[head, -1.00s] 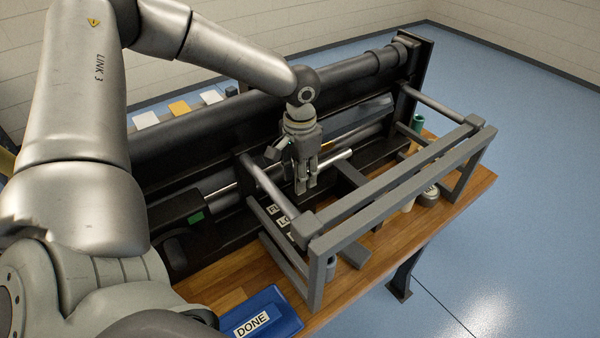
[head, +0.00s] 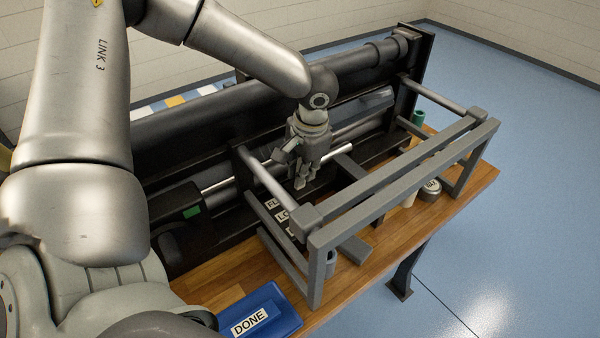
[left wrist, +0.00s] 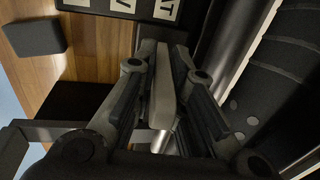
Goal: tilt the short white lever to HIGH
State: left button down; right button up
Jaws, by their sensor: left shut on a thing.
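My left gripper (head: 301,184) reaches down inside the grey frame of the dark press (head: 200,120). In the left wrist view its fingers (left wrist: 162,95) are closed around a pale bar, which looks like the short white lever (left wrist: 160,85). In the head view the lever is hidden by the fingers, so its exact tilt cannot be told. White label plates (head: 283,215) stand in a row just in front of the gripper, partly covered by the frame; the HIGH label cannot be made out. My right gripper is not in view.
Grey guard bars (head: 400,185) surround the gripper on the near side. A blue DONE tray (head: 280,303) lies on the wooden table (head: 225,290) at the front. A round tin (head: 431,188) and a green cylinder (head: 418,117) stand at the right.

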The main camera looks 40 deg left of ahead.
aim_at(301, 187)
pick_arm(q)
jog(key=y+b, duration=0.1)
jog(key=b, duration=0.1)
jog(key=d+f+y+b, duration=0.1)
jog(key=b, duration=0.2)
jog(key=d+t+y+b, duration=0.1)
jog(key=b, duration=0.1)
jog(key=shift+s+d+f+y+b, duration=0.15)
jog(key=shift+s+f+y+b, duration=0.15)
jog(key=shift+s+y, duration=0.1)
jog(key=shift+d+r+y+b, duration=0.2)
jog(key=shift+y+b, duration=0.3)
jog(key=shift+b, duration=0.45)
jog(key=c, duration=1.5)
grip_release()
notch_tip(301, 187, up, 10)
